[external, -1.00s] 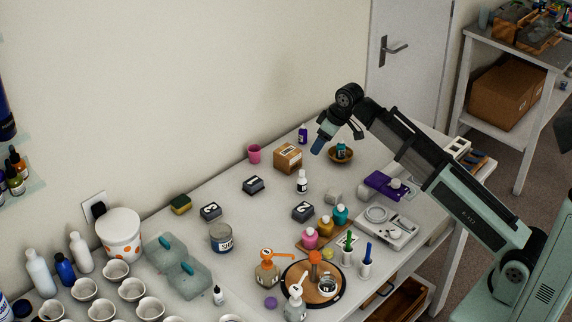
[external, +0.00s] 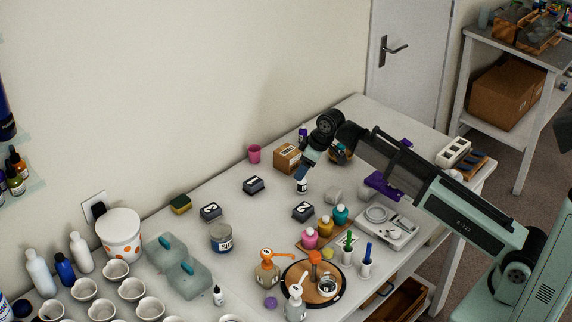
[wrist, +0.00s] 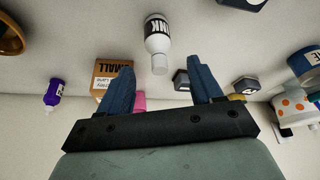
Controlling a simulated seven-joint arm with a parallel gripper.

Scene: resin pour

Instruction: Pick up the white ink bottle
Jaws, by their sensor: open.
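The white ink bottle (external: 302,187) stands upright on the table, just in front of the cardboard box, its upper part hidden by my gripper (external: 304,170). In the wrist view the white ink bottle (wrist: 157,38), with a black label reading INK, shows beyond the fingertips, its white cap toward me. My gripper (wrist: 161,66) has its two blue fingers spread apart with nothing between them. The bottle lies roughly midway between the lines of the fingers. I cannot tell the exact distance from the fingertips to the cap.
A cardboard box (external: 287,157) and a pink cup (external: 254,154) stand close behind the bottle. A purple bottle (wrist: 53,92) and a wooden bowl (wrist: 12,36) are nearby. The table between the bottle and the weights is clear.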

